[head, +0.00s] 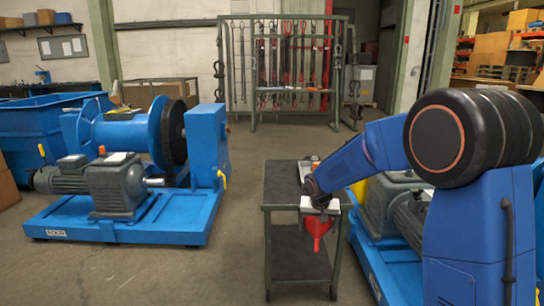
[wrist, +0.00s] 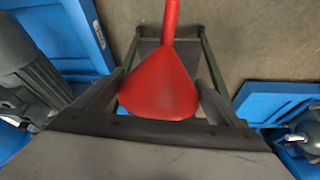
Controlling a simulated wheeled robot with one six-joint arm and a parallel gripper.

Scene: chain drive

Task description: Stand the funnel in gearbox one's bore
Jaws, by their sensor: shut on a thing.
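A red funnel (head: 317,228) hangs below my gripper (head: 319,205) with its spout pointing down, in front of the cart's near end. In the wrist view the funnel (wrist: 160,82) sits between the two dark fingers, its spout toward the top of the picture. My gripper is shut on it. A grey gearbox (head: 115,185) with a motor stands on the blue drive frame at left. Another grey gearbox (head: 385,200) stands at right, partly hidden by my arm. I cannot tell which is gearbox one, and no bore is clearly visible.
A dark two-shelf cart (head: 282,190) stands beneath and behind the gripper, with small items on top. The left blue base frame (head: 130,232) and right blue base (head: 372,262) flank it. Open floor (head: 238,190) lies between the left frame and the cart.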

